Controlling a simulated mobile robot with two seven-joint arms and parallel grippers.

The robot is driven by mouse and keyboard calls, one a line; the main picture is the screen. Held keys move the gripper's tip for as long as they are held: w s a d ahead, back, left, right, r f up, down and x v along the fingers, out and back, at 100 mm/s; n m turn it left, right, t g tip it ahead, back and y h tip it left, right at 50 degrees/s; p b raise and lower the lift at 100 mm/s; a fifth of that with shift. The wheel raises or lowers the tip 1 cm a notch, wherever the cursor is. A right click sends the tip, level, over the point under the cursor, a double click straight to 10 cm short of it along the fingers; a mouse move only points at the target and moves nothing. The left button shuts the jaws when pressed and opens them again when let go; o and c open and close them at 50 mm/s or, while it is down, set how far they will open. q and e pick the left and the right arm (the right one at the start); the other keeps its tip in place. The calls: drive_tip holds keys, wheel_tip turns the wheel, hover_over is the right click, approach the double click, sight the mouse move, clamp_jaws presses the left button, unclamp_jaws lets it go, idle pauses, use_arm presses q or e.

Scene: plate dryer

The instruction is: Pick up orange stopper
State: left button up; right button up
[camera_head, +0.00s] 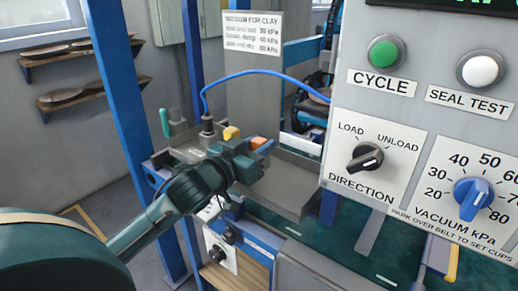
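My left arm comes in from the lower left, and my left gripper (252,157) is over the grey bench beside the panel. A small orange piece (258,142), which looks like the orange stopper, shows right at the far side of the gripper. The gripper hides its lower part. I cannot tell whether the fingers are around it or only in front of it. A yellow rounded piece (231,132) stands just left of it, behind the gripper. My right gripper is not in view.
A large control panel (420,150) with a green CYCLE button (384,53) and knobs fills the right side. Blue posts (130,110) stand at left. A blue hose (245,73) arches above the gripper. A green-handled tool (164,123) stands left of the hose fitting.

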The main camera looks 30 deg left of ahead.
use_arm(q)
drive_tip(key=c, duration=0.4)
